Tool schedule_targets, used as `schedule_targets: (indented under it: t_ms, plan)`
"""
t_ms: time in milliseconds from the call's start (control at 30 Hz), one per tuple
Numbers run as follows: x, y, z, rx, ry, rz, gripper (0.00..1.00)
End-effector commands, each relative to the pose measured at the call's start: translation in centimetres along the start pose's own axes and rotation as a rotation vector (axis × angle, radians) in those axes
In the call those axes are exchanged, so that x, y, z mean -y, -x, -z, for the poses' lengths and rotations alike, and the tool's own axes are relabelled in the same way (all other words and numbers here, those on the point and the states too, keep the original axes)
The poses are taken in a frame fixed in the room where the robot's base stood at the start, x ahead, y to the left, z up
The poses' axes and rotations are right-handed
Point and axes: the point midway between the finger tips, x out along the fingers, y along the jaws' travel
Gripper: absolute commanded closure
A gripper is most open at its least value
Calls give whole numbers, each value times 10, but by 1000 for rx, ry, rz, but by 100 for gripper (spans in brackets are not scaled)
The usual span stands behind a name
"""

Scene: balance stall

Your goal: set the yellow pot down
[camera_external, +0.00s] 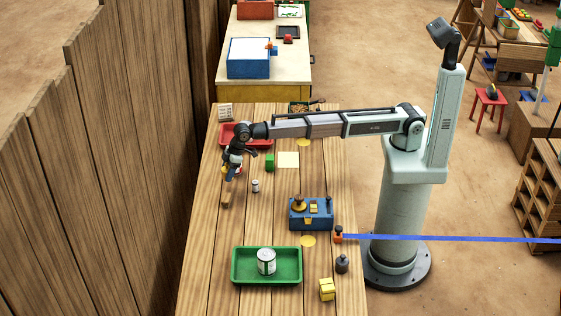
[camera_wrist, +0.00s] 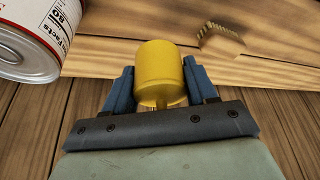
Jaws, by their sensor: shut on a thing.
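The yellow pot (camera_wrist: 160,72) sits between the two blue fingers of my gripper (camera_wrist: 160,88) in the wrist view, with a finger against each side. My gripper is shut on it. In the external view my gripper (camera_external: 232,173) is over the left edge of the wooden table, and the pot is too small and covered to make out clearly. I cannot tell whether its base touches the table.
A white and red labelled can (camera_wrist: 32,38) is close on the left in the wrist view. A brown wooden piece (camera_external: 227,198) lies near my gripper. A red tray (camera_external: 228,128), green block (camera_external: 269,162) and small can (camera_external: 255,186) are nearby. Bare planks (camera_external: 250,220) lie in front.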

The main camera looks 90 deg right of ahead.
Motion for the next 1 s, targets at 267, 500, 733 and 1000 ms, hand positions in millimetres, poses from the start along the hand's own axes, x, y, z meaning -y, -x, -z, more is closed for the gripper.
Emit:
schedule_targets:
  t_ms: [267,500,733,1000]
  plan:
    - [0,-23,-9,-1,1,0,86]
    - [0,-49,-20,-1,1,0,86]
    - [0,-52,-21,-3,1,0,86]
    - [0,-55,-22,-1,1,0,39]
